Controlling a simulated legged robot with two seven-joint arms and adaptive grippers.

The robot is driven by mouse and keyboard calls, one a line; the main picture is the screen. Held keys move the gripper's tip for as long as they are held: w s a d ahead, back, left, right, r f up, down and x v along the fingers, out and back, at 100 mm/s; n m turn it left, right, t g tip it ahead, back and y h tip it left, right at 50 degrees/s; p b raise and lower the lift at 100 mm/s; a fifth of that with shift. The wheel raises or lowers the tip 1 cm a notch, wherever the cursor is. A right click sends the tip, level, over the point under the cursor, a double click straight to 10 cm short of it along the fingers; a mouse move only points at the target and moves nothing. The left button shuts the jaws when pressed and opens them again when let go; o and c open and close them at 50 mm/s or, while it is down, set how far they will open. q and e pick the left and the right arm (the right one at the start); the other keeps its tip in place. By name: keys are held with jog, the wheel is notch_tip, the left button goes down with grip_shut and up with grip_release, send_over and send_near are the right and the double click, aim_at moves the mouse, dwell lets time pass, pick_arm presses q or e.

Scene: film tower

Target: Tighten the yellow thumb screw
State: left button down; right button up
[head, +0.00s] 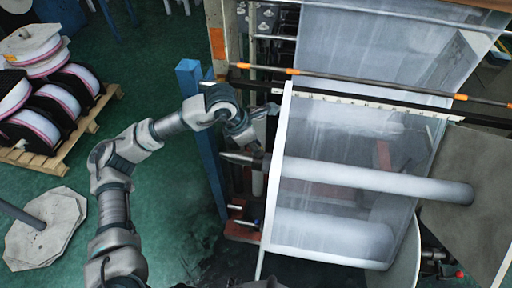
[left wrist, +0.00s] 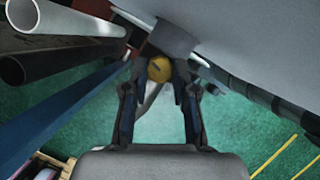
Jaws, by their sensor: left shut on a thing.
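The yellow thumb screw (left wrist: 159,69) shows in the left wrist view, between the fingertips of my left gripper (left wrist: 160,80). Its round yellow head faces the camera, just below a grey cylindrical part (left wrist: 168,38). The gripper's dark fingers are shut on the screw from both sides. In the head view my left gripper (head: 250,135) reaches the left side of the film machine, near the end of a roller. The screw is hidden there behind the gripper and frame. My right gripper is in neither view.
The film machine's rollers and clear film (head: 350,145) fill the right of the head view. A blue post (head: 205,150) stands close beside my left forearm. A pallet (head: 60,145) with film reels is at the left.

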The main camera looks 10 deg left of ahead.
pick_arm(q)
jog(key=c, duration=0.9)
grip_release()
jog(key=shift+w, duration=0.15)
jog(key=v, duration=1.2)
jog(key=shift+f, duration=0.15)
